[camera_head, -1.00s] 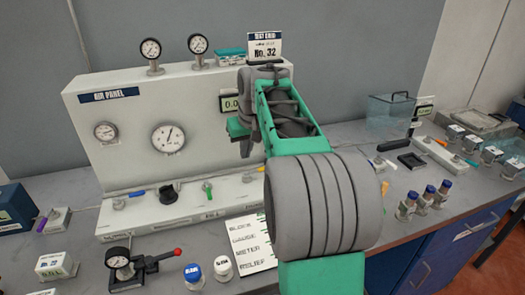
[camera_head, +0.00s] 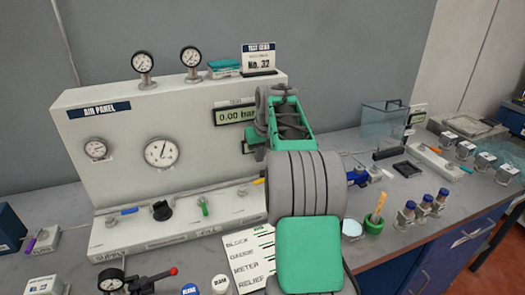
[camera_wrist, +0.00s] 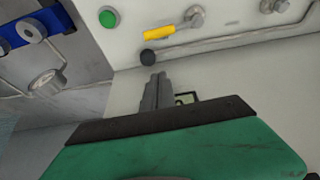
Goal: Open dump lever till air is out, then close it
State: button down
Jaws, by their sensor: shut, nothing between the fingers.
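The white air panel (camera_head: 80,150) carries a row of small levers: a blue lever (camera_head: 121,212), a black knob (camera_head: 161,210), a green lever (camera_head: 204,205) and a yellow-orange lever (camera_head: 258,181). I cannot read which one is the dump lever. A yellow lever (camera_wrist: 172,31) on a silver fitting also shows in the wrist view. My gripper (camera_wrist: 158,80) is shut and empty, beside a small black ball (camera_wrist: 148,57) and apart from the yellow lever. In the head view my arm hides the gripper. The digital display (camera_head: 235,116) reads 0.00 bar.
A green button (camera_wrist: 108,17) sits near the yellow lever. A large gauge (camera_head: 161,153) is on the panel face.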

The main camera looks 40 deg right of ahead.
aim_at(255, 183)
jog(key=x, duration=0.4)
jog(key=s, duration=0.2)
jog(key=s+a+f+p, duration=0.1)
jog(key=shift+s, duration=0.35)
jog(key=shift+f, duration=0.1)
jog(key=shift+d, duration=0.2)
jog(key=shift+a, duration=0.15)
jog(key=shift+s, duration=0.15)
